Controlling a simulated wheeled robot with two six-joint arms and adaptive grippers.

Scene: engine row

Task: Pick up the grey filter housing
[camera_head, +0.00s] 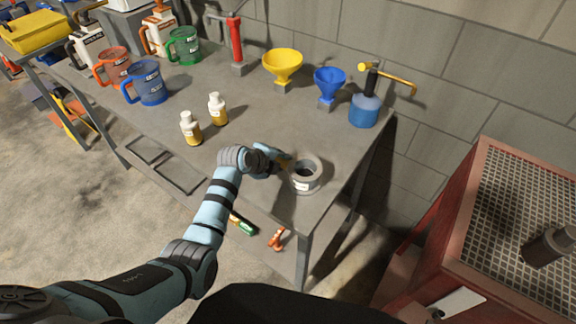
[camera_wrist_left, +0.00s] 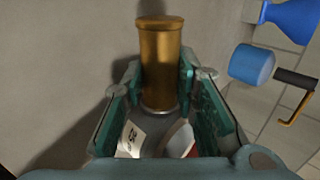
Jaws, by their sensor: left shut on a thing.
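The grey filter housing appears to be the hollow grey ring-shaped body (camera_head: 318,176) with a white label, standing on the bench near its right end. My left gripper (camera_head: 280,162) is just left of it, very close to its rim. In the left wrist view a gold cylinder (camera_wrist_left: 161,60) sits snugly between the fingertips of my left gripper (camera_wrist_left: 158,82), which is shut on it. A grey surface with a white label (camera_wrist_left: 131,138) shows below the cylinder. Whether cylinder and grey surface touch, I cannot tell. My right gripper is out of view.
A blue sprayer (camera_head: 363,112), blue funnel (camera_head: 329,82) and yellow funnel (camera_head: 282,67) stand behind along the wall. Two small bottles (camera_head: 191,128) stand left of my gripper. A red mesh-topped cart (camera_head: 500,210) is at right. The bench (camera_head: 262,120) is clear between them.

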